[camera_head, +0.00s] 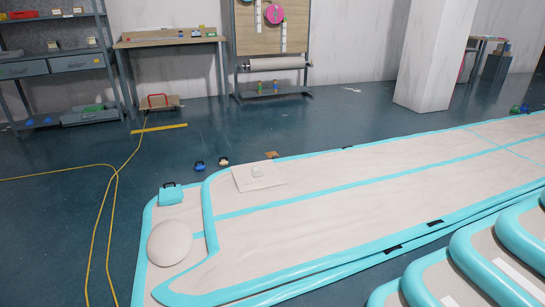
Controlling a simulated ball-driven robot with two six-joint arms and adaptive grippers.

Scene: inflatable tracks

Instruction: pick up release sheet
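A flat, pale beige sheet (243,182), which looks like the release sheet, lies on the near-left end of the inflatable track (350,195), close to its far edge. Neither of my grippers shows in the head view.
A round beige cushion (170,242) and a turquoise box (171,195) are at the track's left end. Stacked turquoise-edged inflatables (510,245) fill the lower right. A yellow cable (105,205) crosses the floor. A shelf (55,65) and workbench (170,42) stand behind.

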